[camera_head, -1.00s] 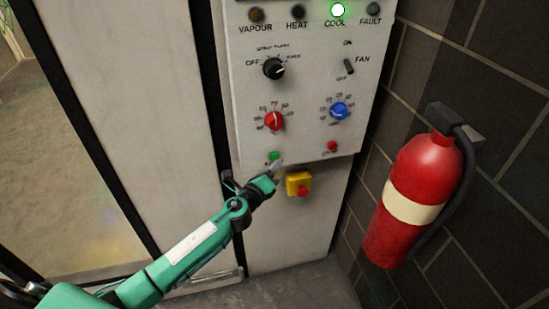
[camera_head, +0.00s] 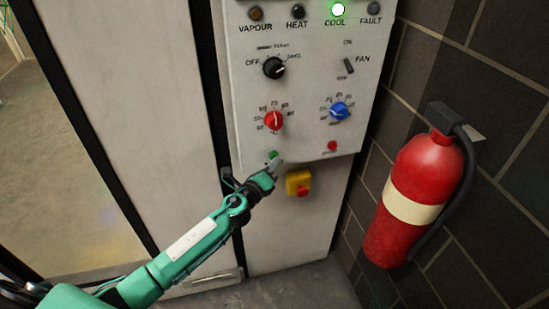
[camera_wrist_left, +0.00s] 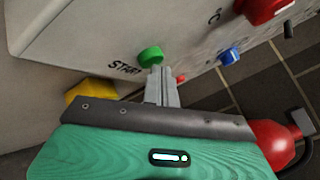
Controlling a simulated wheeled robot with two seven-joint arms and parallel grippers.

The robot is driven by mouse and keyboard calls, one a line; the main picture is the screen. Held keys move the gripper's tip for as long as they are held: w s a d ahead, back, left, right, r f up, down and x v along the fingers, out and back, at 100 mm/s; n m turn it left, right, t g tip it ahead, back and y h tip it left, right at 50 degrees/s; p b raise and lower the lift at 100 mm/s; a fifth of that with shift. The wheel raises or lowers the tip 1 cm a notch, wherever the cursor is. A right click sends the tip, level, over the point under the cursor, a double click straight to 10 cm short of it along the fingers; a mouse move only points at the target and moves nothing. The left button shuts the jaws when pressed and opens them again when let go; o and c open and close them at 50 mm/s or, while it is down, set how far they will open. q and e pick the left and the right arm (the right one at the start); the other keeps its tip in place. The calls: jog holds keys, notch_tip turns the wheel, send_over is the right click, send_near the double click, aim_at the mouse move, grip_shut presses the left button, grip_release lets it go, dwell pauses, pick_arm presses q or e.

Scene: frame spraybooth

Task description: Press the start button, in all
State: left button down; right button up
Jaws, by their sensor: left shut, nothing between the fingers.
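The green start button (camera_head: 273,154) is low on the left of the white control panel (camera_head: 305,100). In the left wrist view the green button (camera_wrist_left: 151,56) stands beside the word START. My left gripper (camera_head: 278,163) is shut and empty, with its tips just below and right of the button. In the left wrist view the shut fingertips (camera_wrist_left: 160,70) are very near the button's lower edge; I cannot tell whether they touch it. My right gripper is not in view.
A red button (camera_head: 332,146) sits right of the start button. A yellow box with a red button (camera_head: 299,183) is below the panel. Red (camera_head: 274,120) and blue (camera_head: 340,111) knobs are above. The COOL lamp (camera_head: 338,10) glows green. A fire extinguisher (camera_head: 414,195) hangs at right.

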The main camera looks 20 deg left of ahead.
pick_arm(q)
jog(key=shift+w+a, duration=0.15)
jog(key=shift+w, duration=0.1)
jog(key=shift+s, duration=0.1)
dwell(0.4)
jog(key=shift+s+d, duration=0.5)
jog(key=shift+s, duration=0.2)
jog(key=shift+s+d, duration=0.1)
jog(key=s+d, duration=0.1)
jog(key=s, duration=0.1)
jog(key=s+d+p, duration=0.1)
jog(key=s, duration=0.1)
jog(key=shift+d, duration=0.3)
dwell(0.5)
